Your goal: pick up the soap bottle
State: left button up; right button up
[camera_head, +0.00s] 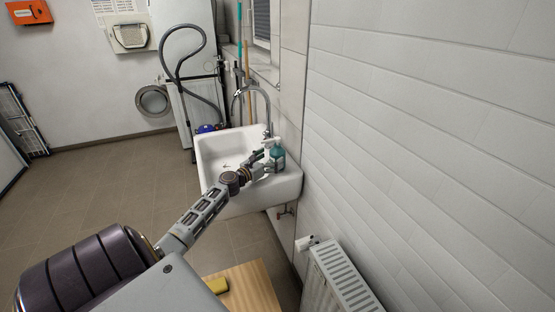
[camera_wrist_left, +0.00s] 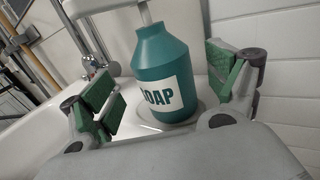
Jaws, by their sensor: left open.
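The soap bottle (camera_wrist_left: 166,75) is teal with a white label and a white pump top. In the left wrist view it stands upright on the sink's rim, between the two green-padded fingers of my left gripper (camera_wrist_left: 165,98). The fingers are open, with gaps visible on both sides of the bottle. In the head view my left gripper (camera_head: 264,163) reaches over the sink to the bottle (camera_head: 277,156), partly covering it. My right gripper is not in view.
The white sink (camera_head: 212,150) is fixed to the tiled wall, with a curved faucet (camera_head: 262,92) behind the bottle. Floor at left is clear.

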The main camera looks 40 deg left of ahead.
pick_arm(q)
jog(key=shift+w+f, duration=0.15)
jog(key=shift+w, duration=0.75)
jog(key=shift+w+d, duration=0.1)
jog(key=shift+w, duration=0.45)
jog(key=shift+w+f, duration=0.1)
jog(key=shift+w, duration=0.85)
jog(key=c, duration=1.4)
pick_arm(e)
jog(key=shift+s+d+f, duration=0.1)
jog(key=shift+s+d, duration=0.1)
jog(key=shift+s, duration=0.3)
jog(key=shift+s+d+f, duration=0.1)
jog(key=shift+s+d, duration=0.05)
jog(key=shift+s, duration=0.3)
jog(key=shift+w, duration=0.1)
